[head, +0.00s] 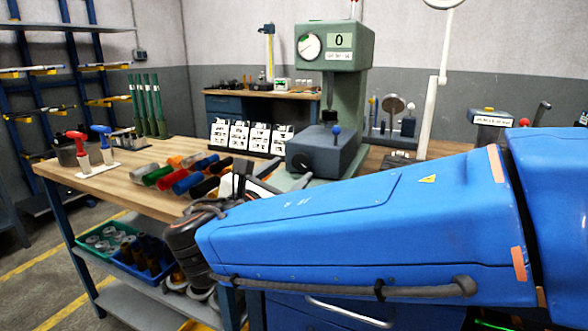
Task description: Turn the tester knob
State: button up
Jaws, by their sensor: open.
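The tester (348,85) is a grey-green machine on the bench, with a round dial and a display reading 0 on its head. A dark round knob (302,161) sits low on the front of its grey base block (325,150). A lever with a blue ball (336,130) stands on that block. My gripper (241,181) is beyond the end of my blue arm, to the left of the knob and apart from it in the picture. It is open, with dark fingers partly showing. My arm hides part of the gripper and the tester's foot.
Coloured cylinders (181,177) lie on the wooden bench (120,171) left of my gripper. Several printed cards (239,136) stand left of the tester. A white lamp arm (433,105) rises to its right. Red and blue handled tools (101,140) stand at the bench's left.

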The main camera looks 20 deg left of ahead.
jog(key=s+a, duration=0.1)
jog(key=s, duration=1.2)
jog(key=shift+s, duration=0.15)
dwell(0.9)
jog(key=m, duration=0.2)
send_near(301, 162)
jog(key=w, duration=0.8)
jog(key=shift+d+r, duration=0.1)
jog(key=shift+d, duration=0.25)
jog(key=shift+c, duration=0.4)
jog(key=c, duration=0.9)
